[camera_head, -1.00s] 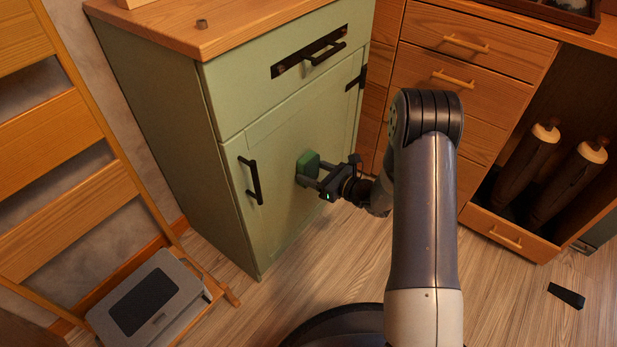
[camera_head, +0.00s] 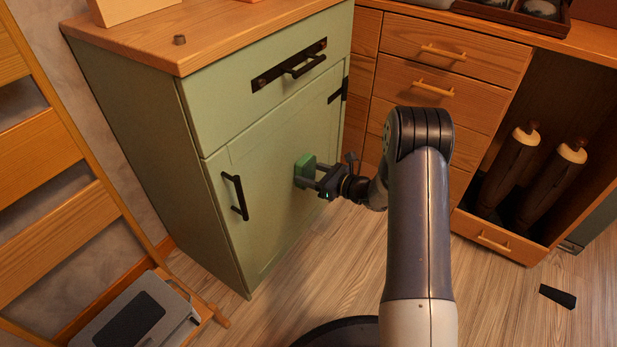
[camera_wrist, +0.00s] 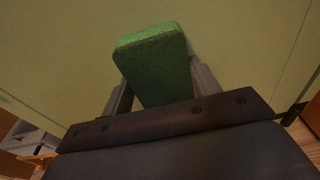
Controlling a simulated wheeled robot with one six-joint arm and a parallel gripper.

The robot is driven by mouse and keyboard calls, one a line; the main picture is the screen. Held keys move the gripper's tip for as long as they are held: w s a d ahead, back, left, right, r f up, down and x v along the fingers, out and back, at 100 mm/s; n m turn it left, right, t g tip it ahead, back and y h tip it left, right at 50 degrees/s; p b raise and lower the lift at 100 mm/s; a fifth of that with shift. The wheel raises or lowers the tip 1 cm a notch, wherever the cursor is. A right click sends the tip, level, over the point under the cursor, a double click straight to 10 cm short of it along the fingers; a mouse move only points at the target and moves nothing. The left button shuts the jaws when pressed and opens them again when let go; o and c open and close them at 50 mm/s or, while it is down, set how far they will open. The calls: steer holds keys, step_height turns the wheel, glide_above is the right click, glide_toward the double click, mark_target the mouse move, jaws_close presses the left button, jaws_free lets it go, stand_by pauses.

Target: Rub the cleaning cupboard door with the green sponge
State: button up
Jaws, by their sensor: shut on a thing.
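The green sponge (camera_head: 304,170) is held in my gripper (camera_head: 313,178), which is shut on it. The sponge is at the middle of the light green cupboard door (camera_head: 265,205). It appears to be against the door, though the exact contact is hard to tell. The door is closed, with a dark vertical handle (camera_head: 235,197) to the left of the sponge. In the wrist view the sponge (camera_wrist: 155,62) stands out between the two fingers, and the green door panel (camera_wrist: 60,50) fills the background.
A drawer with a dark handle (camera_head: 303,66) is above the door. Wooden drawers (camera_head: 440,90) and an open compartment with rolled items (camera_head: 508,165) stand to the right. A wooden ladder-like frame (camera_head: 60,190) and a grey box (camera_head: 135,318) are at left. A dark object (camera_head: 557,296) lies on the floor.

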mark_target(276, 196)
steer(key=shift+s+a, duration=1.55)
steer(key=shift+s, duration=0.3)
steer(key=shift+s+a, duration=0.7)
steer(key=shift+s, duration=0.3)
steer(key=shift+s+a, duration=0.7)
steer(key=shift+s, duration=0.25)
steer(key=shift+s+a, duration=0.7)
steer(key=shift+s, duration=0.3)
steer(key=shift+d, duration=0.1)
steer(key=shift+f+v, duration=0.2)
steer(key=shift+v, duration=1.25)
steer(key=shift+f+v, duration=0.25)
steer(key=shift+v, duration=1.2)
steer(key=shift+s+d, duration=0.1)
steer(key=shift+f+v, duration=0.2)
steer(key=shift+v, duration=1.25)
